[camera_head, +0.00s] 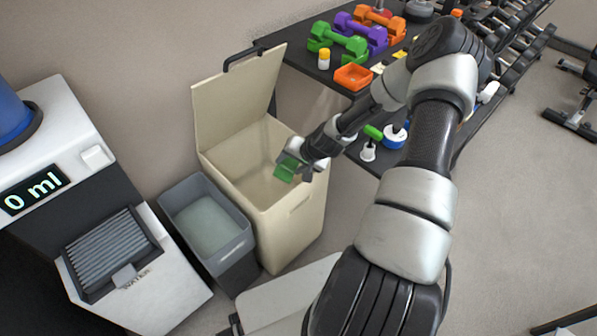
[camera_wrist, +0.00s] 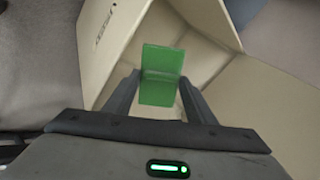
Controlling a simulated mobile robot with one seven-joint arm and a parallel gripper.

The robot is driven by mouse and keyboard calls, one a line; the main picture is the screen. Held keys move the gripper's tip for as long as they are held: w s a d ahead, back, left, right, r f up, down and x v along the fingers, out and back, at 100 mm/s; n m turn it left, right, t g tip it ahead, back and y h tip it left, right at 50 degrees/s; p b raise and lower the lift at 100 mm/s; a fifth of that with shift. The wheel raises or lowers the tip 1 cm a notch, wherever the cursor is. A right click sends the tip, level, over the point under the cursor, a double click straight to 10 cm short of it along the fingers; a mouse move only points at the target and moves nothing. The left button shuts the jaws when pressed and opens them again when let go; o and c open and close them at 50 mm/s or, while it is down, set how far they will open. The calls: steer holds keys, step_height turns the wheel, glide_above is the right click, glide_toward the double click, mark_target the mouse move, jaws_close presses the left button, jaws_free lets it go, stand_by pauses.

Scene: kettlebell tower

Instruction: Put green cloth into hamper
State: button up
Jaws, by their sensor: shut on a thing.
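The hamper (camera_head: 291,222) is a tall beige bin with its lid (camera_head: 236,100) raised at the back. The green cloth (camera_head: 286,170) hangs from my gripper (camera_head: 297,164) over the hamper's opening, near its right rim. In the wrist view, the green cloth (camera_wrist: 161,75) shows between the two fingers of my gripper (camera_wrist: 160,100), which is shut on it. Behind it, the beige inner walls of the hamper (camera_wrist: 195,50) show. The lower end of the cloth does not visibly touch the hamper.
A grey bin (camera_head: 209,225) stands close to the hamper's left. A water dispenser (camera_head: 115,230) is at the far left. A dark rack (camera_head: 330,75) with dumbbells and an orange tray (camera_head: 353,77) stands behind and to the right. Open floor lies at the right.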

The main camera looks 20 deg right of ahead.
steer(key=w+a+b, duration=0.3)
steer(key=w, duration=0.6)
steer(key=shift+w+a, duration=0.35)
steer(key=shift+w, duration=0.05)
steer(key=o, duration=1.2)
steer(key=p+v, duration=0.2)
steer(key=v, duration=0.3)
steer(key=shift+p, duration=0.3)
steer(key=shift+s, duration=0.15)
